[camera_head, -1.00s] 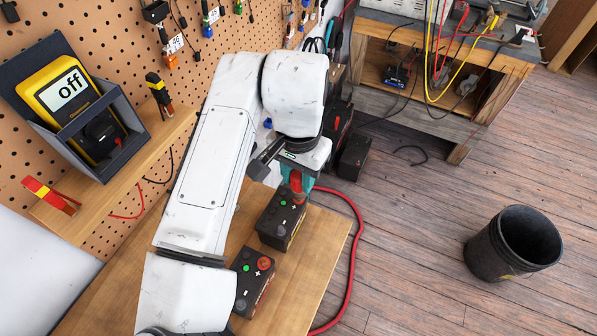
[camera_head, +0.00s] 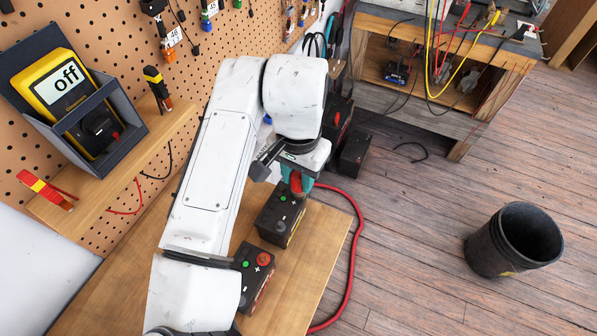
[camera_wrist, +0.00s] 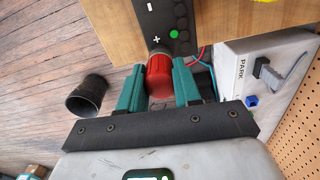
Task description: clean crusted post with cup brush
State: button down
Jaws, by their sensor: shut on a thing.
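My gripper (camera_wrist: 159,88) has teal fingers shut on a red cylindrical tool, taken as the cup brush (camera_wrist: 159,76). In the wrist view the brush's far end meets the black battery (camera_wrist: 168,22) by its plus mark, so the post there is hidden. In the head view this farther battery (camera_head: 281,214) stands upright on the wooden bench, with the gripper (camera_head: 296,184) and brush over its far end. Whether the brush touches the post, and any crust, cannot be made out.
A second battery (camera_head: 256,277) with a round red top piece stands nearer on the bench (camera_head: 318,270). A red cable (camera_head: 356,240) runs past the bench's right edge. A multimeter reading "off" (camera_head: 67,88) sits in a holder at left. A black bucket (camera_head: 514,242) stands on the floor.

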dwell(0.4)
jog(key=shift+r+n+p, duration=0.15)
jog(key=shift+n+p, duration=0.25)
jog(key=shift+p, duration=0.25)
jog(key=shift+d+r+n+p, duration=0.1)
jog(key=shift+n+p, duration=0.7)
jog(key=shift+p, duration=0.15)
jog(key=shift+n+p, duration=0.8)
jog(key=shift+f+n, duration=0.2)
jog(key=shift+n, duration=0.2)
jog(key=m, duration=0.5)
jog(key=m+b, duration=0.1)
jog(key=m, duration=0.3)
jog(key=shift+m, duration=0.4)
